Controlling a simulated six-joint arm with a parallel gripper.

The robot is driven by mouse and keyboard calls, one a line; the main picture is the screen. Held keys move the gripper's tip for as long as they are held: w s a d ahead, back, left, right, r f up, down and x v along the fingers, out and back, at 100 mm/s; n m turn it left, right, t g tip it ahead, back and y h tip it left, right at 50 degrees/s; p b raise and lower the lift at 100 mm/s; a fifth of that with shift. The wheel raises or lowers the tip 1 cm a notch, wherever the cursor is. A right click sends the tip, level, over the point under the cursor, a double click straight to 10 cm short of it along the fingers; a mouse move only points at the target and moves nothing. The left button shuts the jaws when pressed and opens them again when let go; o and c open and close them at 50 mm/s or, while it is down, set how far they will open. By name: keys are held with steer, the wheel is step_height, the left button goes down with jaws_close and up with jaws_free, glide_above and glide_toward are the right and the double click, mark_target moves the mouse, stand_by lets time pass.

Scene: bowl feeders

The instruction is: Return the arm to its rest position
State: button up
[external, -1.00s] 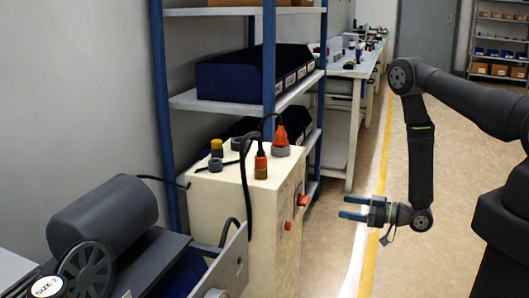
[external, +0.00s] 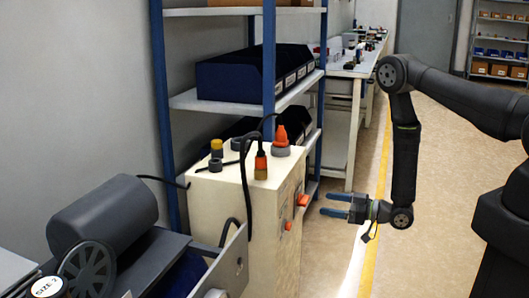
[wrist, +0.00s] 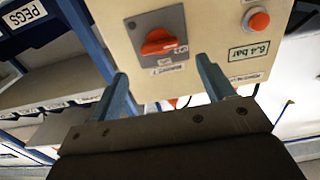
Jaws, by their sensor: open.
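My gripper (external: 335,204) is open and empty, with two blue fingers pointing left in the external view. It hangs in free air to the right of the cream control cabinet (external: 275,240), apart from it. In the wrist view my gripper (wrist: 166,95) shows its two fingers spread apart with nothing between them. Beyond them is the cabinet front with a red rotary switch (wrist: 160,42), a red button (wrist: 258,20) and a "6.4 bar" label (wrist: 249,51).
Connectors, including an orange one (external: 281,140), and a black cable (external: 245,180) sit on the cabinet. A blue-post shelf (external: 235,108) with dark bins stands behind. A motor-like drum (external: 103,215) is at lower left. The floor (external: 440,180) around my gripper is clear.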

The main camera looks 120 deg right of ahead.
steer(key=x, duration=0.7)
steer(key=shift+w, duration=0.1)
steer(key=shift+m, duration=0.4)
steer(key=v, duration=1.8)
steer(key=n+g, duration=0.4)
steer(key=n, duration=0.3)
glide_toward(308, 200)
steer(key=w+d+f, duration=0.2)
steer(key=d, duration=0.3)
steer(key=shift+w+d+g+h, duration=0.25)
steer(key=shift+w+g+h, duration=0.15)
steer(key=shift+w, duration=0.4)
